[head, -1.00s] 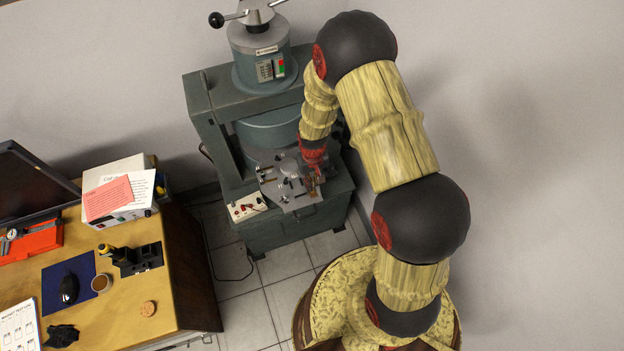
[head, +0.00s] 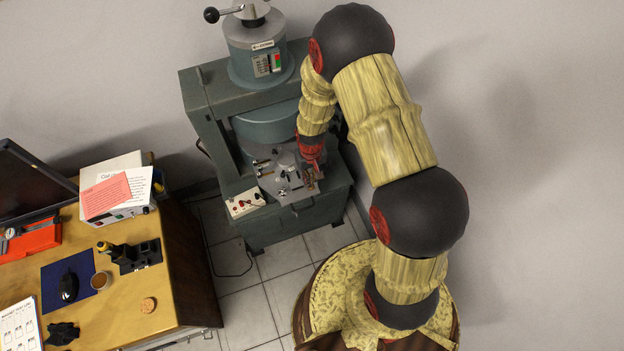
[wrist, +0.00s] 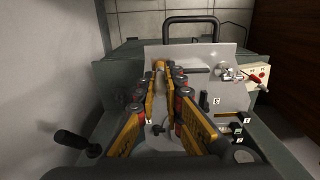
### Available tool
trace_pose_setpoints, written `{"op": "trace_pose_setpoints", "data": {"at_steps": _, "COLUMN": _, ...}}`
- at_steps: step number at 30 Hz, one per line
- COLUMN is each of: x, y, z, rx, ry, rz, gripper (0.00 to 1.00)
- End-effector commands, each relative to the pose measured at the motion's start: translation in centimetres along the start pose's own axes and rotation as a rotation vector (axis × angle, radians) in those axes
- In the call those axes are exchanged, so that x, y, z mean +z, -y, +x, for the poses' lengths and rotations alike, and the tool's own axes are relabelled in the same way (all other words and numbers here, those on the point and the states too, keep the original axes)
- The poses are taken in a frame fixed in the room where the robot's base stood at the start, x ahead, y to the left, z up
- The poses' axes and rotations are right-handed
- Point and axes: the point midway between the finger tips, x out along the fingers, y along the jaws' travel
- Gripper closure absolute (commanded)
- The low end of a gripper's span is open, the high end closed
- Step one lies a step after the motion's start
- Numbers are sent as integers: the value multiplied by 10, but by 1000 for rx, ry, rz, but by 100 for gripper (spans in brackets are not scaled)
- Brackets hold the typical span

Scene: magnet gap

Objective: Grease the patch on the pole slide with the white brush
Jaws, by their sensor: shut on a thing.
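My gripper (wrist: 160,82) shows in the wrist view as two yellow fingers with red joints. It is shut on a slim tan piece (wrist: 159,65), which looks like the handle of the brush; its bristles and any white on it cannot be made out. The held piece is over the grey plate (wrist: 198,62) on the magnet's front. In the head view my gripper (head: 312,177) is small and dark over the right part of that plate (head: 300,196). I cannot make out the pole slide or the grease patch; the fingers hide part of the plate.
The green magnet frame (head: 203,100) rises behind the plate. A white box with red knobs (head: 244,203) sits left of the plate, and small clamps and tagged items lie on the plate. A black-knobbed lever (wrist: 78,143) is at lower left in the wrist view. A desk (head: 190,300) stands left.

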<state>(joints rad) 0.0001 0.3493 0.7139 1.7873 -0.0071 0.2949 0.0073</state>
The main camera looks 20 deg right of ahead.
Motion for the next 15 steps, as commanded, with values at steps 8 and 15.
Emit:
{"op": "trace_pose_setpoints", "data": {"at_steps": 8, "x": -12, "y": 0, "z": -1, "rx": 0, "ry": -3, "rz": 0, "gripper": 100}}
{"op": "trace_pose_setpoints", "data": {"at_steps": 15, "x": -12, "y": 0, "z": -1, "rx": 0, "ry": -2, "rz": 0, "gripper": 100}}
